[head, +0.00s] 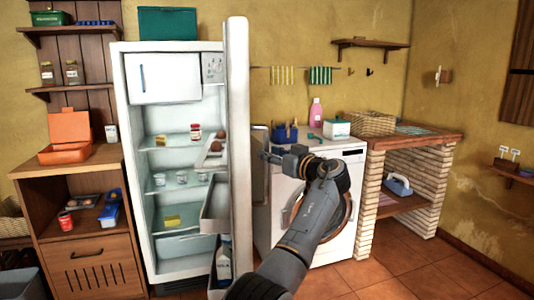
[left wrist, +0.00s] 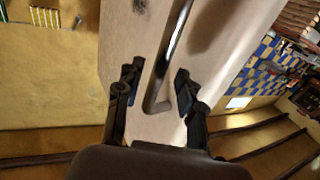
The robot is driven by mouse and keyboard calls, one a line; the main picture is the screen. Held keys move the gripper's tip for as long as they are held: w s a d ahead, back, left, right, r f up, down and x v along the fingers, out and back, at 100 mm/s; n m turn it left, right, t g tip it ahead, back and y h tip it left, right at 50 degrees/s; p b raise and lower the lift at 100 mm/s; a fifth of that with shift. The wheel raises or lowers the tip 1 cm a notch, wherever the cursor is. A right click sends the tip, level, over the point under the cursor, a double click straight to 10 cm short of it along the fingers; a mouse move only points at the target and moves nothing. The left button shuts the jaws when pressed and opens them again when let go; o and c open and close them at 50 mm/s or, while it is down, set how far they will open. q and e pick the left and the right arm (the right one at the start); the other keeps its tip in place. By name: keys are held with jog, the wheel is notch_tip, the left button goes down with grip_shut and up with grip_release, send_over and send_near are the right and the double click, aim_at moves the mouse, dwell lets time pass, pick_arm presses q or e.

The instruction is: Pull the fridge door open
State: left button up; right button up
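The fridge (head: 180,150) stands left of centre in the head view, its inside and shelves exposed. Its white door (head: 238,130) is swung wide open and seen nearly edge-on. My left gripper (head: 268,156) is at the outer side of the door. In the left wrist view, the door face (left wrist: 128,40) fills the middle, with a metal bar handle (left wrist: 176,45) on it. The fingers of my left gripper (left wrist: 157,90) are apart, one on each side of the handle's lower end, with gaps showing. My right gripper is in neither view.
A washing machine (head: 322,235) stands right of the door, behind my left arm. A brick-legged counter (head: 420,160) is further right. A wooden cabinet (head: 88,265) is left of the fridge. Tiled floor (head: 400,270) is clear at the lower right.

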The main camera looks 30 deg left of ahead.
pick_arm(q)
jog(key=v, duration=0.9)
jog(key=shift+d, duration=0.2)
